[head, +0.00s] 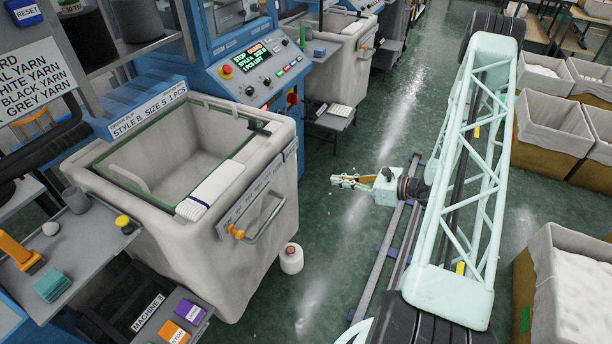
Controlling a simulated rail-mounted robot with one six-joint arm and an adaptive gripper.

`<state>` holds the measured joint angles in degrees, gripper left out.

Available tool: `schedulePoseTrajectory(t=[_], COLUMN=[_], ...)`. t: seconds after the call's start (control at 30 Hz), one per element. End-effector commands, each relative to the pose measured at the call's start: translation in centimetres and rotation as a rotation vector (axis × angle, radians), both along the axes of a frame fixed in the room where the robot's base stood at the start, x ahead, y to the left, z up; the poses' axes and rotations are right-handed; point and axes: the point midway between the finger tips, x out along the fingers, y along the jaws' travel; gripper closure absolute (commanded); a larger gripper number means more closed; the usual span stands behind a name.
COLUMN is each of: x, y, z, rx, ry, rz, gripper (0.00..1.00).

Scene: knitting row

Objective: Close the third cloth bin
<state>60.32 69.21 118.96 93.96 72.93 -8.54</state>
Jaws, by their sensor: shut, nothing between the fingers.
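A large off-white cloth bin (240,275) stands at the near knitting machine on the left. It sticks out from the machine front and its open top shows an empty-looking interior. Its front has a label strip, a grey bar handle (268,218) and an orange knob (236,232). A sign reading MACHINE 3 (148,312) is below left of it. A similar cloth bin (335,65) stands at the machine behind. My gripper (336,181) is shut and empty over the aisle, right of the near bin's handle and apart from it, pointing left.
Floor rails (378,270) run along the aisle under my arm. The green floor between is mostly clear.

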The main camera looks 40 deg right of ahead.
Motion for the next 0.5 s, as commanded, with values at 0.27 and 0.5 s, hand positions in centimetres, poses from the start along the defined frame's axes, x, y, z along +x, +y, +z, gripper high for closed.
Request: schedulePoseTrajectory(t=[0.27, 0.5], x=[0.3, 1.5], y=[0.2, 0.9], z=[-0.1, -0.6], rx=[0.000, 0.000], ry=[0.000, 0.000], rz=[0.001, 0.003], gripper=[1.00, 1.00])
